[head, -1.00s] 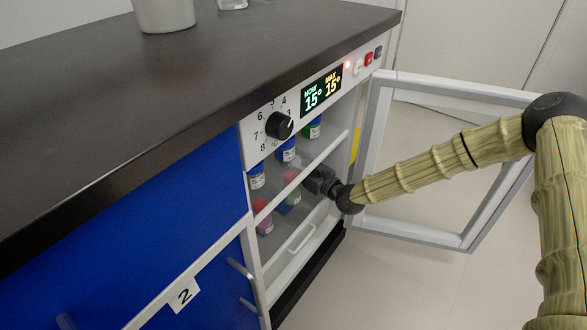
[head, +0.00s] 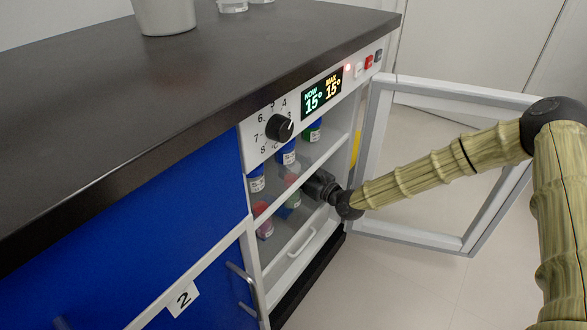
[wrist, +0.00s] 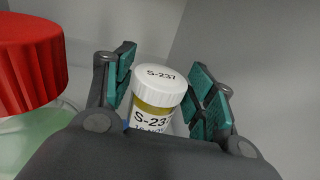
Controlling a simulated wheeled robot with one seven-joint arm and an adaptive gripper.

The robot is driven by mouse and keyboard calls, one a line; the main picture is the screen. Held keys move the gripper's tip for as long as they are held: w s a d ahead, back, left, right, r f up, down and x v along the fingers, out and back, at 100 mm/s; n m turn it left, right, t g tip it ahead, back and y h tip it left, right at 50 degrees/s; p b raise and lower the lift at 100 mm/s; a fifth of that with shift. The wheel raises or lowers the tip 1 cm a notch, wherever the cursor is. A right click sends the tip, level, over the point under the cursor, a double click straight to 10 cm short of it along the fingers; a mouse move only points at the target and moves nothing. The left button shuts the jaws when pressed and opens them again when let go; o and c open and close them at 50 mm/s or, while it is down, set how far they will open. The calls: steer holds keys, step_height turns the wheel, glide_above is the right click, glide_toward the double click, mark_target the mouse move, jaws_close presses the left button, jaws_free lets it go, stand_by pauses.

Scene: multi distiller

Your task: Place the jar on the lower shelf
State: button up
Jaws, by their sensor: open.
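A jar (wrist: 157,105) with a white lid marked S-237 and yellowish contents stands upright between the two fingers of my gripper (wrist: 165,82) in the wrist view. The teal finger pads are spread to either side of it, and a small gap shows at the left. My grey palm hides its lower part. In the head view, my gripper (head: 315,187) reaches into the open cabinet, and I cannot clearly pick out this jar there. The shelf (head: 318,160) crosses the cabinet as a white-edged board, with the lower space under it.
A red-capped bottle (wrist: 28,68) stands close to the left finger. Blue-capped jars (head: 257,178) and a green one (head: 313,131) stand on the upper shelf. The glass door (head: 450,92) is swung open at the right, near my arm. Cabinet walls are close.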

steer(key=p+v, duration=0.3)
steer(key=v, duration=0.7)
steer(key=shift+s+d+r, duration=0.15)
steer(key=shift+s+d, duration=0.05)
steer(key=shift+d, duration=0.1)
steer(key=shift+s+d+p, duration=0.4)
steer(key=shift+s+d, duration=0.05)
